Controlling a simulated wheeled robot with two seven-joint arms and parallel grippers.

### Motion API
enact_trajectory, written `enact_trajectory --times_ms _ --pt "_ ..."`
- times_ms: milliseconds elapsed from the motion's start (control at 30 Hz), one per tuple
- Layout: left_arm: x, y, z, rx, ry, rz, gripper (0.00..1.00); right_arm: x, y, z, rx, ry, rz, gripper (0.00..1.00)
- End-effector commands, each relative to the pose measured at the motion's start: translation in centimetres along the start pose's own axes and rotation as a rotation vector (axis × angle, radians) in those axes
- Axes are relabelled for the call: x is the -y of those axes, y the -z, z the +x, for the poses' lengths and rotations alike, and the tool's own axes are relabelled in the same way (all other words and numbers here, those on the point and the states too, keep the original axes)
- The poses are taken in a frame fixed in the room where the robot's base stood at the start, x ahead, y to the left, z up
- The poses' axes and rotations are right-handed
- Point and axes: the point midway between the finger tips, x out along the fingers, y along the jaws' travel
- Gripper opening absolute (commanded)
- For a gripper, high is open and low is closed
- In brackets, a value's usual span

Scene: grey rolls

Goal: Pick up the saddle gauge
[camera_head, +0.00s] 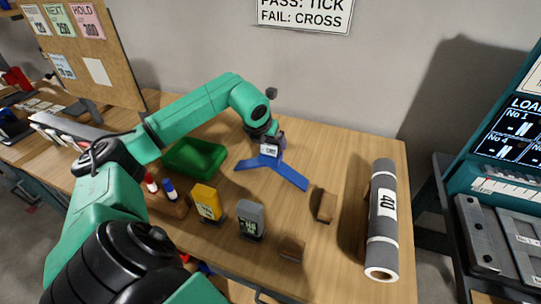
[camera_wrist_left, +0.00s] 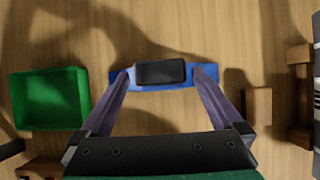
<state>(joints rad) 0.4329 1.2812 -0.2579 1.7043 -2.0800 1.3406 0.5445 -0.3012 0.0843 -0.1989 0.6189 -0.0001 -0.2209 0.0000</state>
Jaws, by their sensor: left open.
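The saddle gauge (camera_head: 288,176) is a blue, wide-angled piece with two arms, standing on the wooden table near its middle. In the left wrist view the saddle gauge (camera_wrist_left: 160,86) shows as a blue bar with a dark block (camera_wrist_left: 160,72) on top. My left gripper (camera_head: 268,147) is above it, pointing down. In the left wrist view my left gripper (camera_wrist_left: 164,74) is open, with one finger on each side of the dark block and a gap to it on both sides. The gripper hides part of the gauge's middle in the head view. My right gripper is not in view.
A green tray (camera_head: 195,158) lies left of the gauge. Yellow (camera_head: 207,203) and grey (camera_head: 250,219) labelled blocks and a pen holder (camera_head: 167,201) stand in front. Wooden blocks (camera_head: 327,206) and a grey roll (camera_head: 382,218) marked 40 are to the right. Table behind the gauge is clear.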

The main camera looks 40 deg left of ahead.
Motion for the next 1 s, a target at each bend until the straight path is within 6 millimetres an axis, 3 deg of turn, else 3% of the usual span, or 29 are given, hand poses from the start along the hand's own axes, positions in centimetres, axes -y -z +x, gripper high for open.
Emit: enact_trajectory --times_ms 33,200,367,633,1000 --pt "0.1 -0.3 0.4 -0.006 0.003 -0.002 1.00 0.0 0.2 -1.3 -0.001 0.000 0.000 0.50" --pt "0.0 -0.1 2.9 -0.001 0.001 0.000 1.00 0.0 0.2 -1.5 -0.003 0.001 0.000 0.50" --pt "0.0 -0.1 3.0 0.000 0.000 0.001 1.00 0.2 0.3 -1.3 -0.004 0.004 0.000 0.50" --pt "0.0 -0.1 2.9 0.000 0.001 0.001 0.01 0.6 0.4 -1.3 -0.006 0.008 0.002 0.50" --pt "0.0 -0.4 2.5 0.004 0.003 0.000 0.00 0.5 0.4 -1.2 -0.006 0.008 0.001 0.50"
